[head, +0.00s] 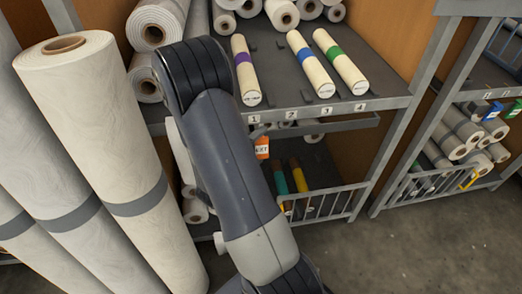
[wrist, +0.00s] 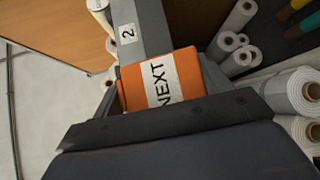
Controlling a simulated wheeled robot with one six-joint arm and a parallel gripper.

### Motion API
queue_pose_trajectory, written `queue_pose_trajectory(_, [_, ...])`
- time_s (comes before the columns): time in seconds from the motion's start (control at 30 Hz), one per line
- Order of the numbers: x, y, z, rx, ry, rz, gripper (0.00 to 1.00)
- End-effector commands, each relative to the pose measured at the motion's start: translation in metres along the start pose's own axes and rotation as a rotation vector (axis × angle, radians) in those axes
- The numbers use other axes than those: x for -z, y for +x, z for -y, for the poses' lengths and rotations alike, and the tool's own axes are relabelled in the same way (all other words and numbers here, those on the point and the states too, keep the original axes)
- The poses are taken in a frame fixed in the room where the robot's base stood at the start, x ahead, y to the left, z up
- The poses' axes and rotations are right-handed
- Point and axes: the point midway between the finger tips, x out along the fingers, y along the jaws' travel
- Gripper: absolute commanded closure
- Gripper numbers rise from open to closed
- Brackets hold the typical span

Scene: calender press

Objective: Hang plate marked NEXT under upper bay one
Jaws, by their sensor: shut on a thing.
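The orange plate marked NEXT (head: 262,152) hangs in front of the upper shelf's front edge, just below label 1 (head: 255,119). In the wrist view the plate (wrist: 135,91) fills the middle, its white strip reading NEXT. My gripper (wrist: 170,118) is shut on the plate's near edge. In the head view my arm hides most of the gripper. Upper bay one holds a cream roll with a purple band (head: 245,72). Label 2 (wrist: 127,33) shows beyond the plate in the wrist view. I cannot tell whether the plate touches a hook or the rail.
Rolls with blue (head: 310,65) and green (head: 340,62) bands lie to the right on the upper shelf; bay two looks empty. A barred lower shelf (head: 325,205) holds coloured rolls. Tall rolls (head: 95,130) stand close left. Floor (head: 430,250) is clear at right.

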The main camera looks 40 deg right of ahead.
Motion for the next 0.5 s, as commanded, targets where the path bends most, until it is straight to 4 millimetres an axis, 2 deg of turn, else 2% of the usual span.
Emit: queue_pose_trajectory(0.5, [0.025, 0.027, -0.005, 0.0, 0.002, 0.001, 0.7])
